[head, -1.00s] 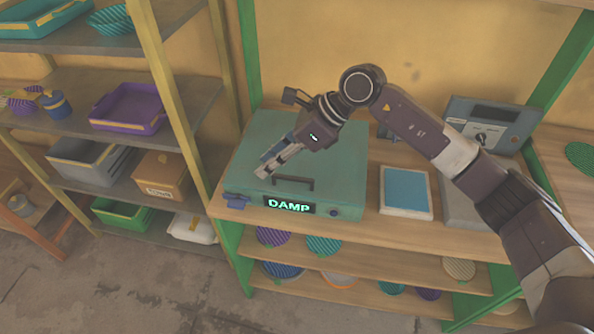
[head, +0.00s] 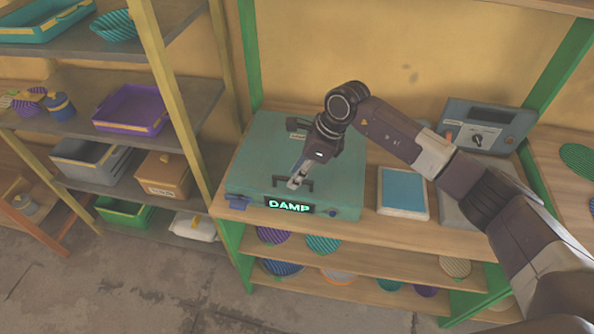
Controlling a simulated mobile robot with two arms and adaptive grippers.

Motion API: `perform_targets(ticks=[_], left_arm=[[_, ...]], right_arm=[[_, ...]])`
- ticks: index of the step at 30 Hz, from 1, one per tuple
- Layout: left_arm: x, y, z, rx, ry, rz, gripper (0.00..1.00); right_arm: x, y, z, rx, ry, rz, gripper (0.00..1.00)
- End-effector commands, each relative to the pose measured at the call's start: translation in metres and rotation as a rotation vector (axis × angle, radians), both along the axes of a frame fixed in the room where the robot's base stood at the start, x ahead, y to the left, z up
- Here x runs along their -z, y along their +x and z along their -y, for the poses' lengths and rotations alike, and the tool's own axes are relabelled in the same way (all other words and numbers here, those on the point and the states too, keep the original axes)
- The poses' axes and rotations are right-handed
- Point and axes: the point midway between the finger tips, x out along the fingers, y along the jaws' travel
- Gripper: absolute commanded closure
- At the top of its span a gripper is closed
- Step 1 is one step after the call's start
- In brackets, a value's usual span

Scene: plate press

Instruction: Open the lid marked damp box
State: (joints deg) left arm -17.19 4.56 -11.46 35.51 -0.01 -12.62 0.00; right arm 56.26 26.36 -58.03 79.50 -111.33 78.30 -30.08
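The damp box (head: 345,185) is a teal box with a flat lid (head: 255,150), which is closed, and a lit "DAMP" label (head: 289,206) on its front. A dark bar handle (head: 308,184) sits near the lid's front edge. My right gripper (head: 295,181) points down over the lid, its fingertips at the handle and covering part of it. I cannot tell whether the fingers are closed around the handle. My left gripper is not in view.
The box stands on a wooden bench. A pad with a blue panel (head: 403,190) lies to its right, and a grey device with a dial (head: 487,127) stands behind that. A shelf with a purple tray (head: 130,110) is at the left.

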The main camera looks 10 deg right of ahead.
Motion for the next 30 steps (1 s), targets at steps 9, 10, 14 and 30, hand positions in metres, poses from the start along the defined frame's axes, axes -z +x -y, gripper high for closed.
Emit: perform_targets(ticks=[9, 10, 14, 30], left_arm=[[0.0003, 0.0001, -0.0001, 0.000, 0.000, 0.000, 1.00], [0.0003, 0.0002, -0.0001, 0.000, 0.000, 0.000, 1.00], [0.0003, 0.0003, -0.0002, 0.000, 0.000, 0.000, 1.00], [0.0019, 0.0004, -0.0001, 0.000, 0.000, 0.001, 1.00]], right_arm=[[0.0005, -0.0001, -0.0002, 0.000, 0.000, 0.000, 0.87], [0.0005, -0.0001, -0.0002, 0.000, 0.001, 0.000, 0.90], [0.0003, -0.0002, -0.0002, 0.000, 0.001, 0.000, 1.00], [-0.0076, 0.0026, 0.0002, 0.001, 0.008, -0.018, 1.00]])
